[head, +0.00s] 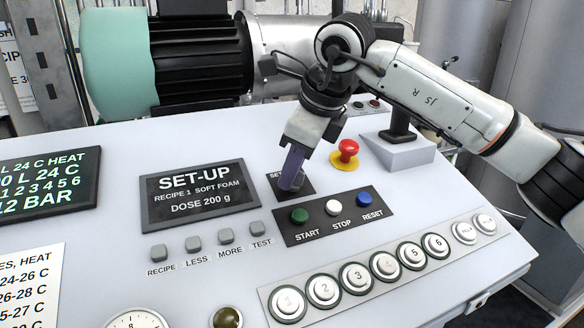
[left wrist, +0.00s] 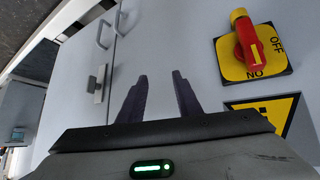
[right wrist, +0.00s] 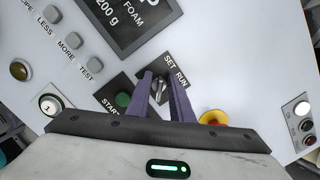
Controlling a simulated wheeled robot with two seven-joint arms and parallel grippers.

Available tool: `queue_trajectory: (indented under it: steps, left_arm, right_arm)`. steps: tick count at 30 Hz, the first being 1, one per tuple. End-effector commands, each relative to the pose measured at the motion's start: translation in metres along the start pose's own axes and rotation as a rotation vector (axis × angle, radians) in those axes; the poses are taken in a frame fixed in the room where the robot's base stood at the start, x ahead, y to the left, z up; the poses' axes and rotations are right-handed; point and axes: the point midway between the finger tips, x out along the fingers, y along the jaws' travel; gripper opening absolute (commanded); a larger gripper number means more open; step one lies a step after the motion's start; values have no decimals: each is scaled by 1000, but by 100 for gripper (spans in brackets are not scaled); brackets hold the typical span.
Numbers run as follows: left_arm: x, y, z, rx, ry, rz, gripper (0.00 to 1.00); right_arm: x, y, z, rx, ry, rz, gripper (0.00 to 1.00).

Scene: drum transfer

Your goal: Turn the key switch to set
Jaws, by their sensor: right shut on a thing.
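The key switch (right wrist: 161,92) sits on a small dark plate marked SET and RUN (right wrist: 170,72) in the right wrist view. My right gripper (right wrist: 162,82) has its two purple fingers closed on the switch knob. In the head view my right gripper (head: 291,184) reaches down onto that plate (head: 305,186), and the fingers hide most of the switch. The display (head: 198,194) left of it reads SET-UP, RECIPE 1 SOFT FOAM, DOSE 200 g. My left gripper (left wrist: 160,97) is open and empty in the left wrist view, in front of grey cabinet doors.
A red emergency button (head: 347,150) stands right of the key switch. START (head: 300,215), STOP and RESET buttons lie just below it. Several numbered round buttons (head: 357,277) run along the front. A red and yellow rotary switch (left wrist: 250,45) is on the cabinet by my left gripper.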

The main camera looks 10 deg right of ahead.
Motion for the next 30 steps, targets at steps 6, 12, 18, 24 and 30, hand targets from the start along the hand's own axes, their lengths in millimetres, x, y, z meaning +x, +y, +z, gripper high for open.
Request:
queue_trajectory:
  steps: [6,12,18,24,30]
  left_arm:
    - [0,0,0,0,1,0,31]
    - [0,0,-1,0,1,0,31]
    - [0,0,0,0,2,0,31]
    - [4,-1,2,0,2,0,31]
    - [7,-1,5,0,2,0,31]
  right_arm:
    - [0,0,0,1,0,-1,0]
    - [0,0,0,1,0,-1,25]
    - [-2,0,0,2,0,-1,25]
    - [-28,-1,0,2,-2,-4,25]
    - [-68,-1,0,3,-3,-5,25]
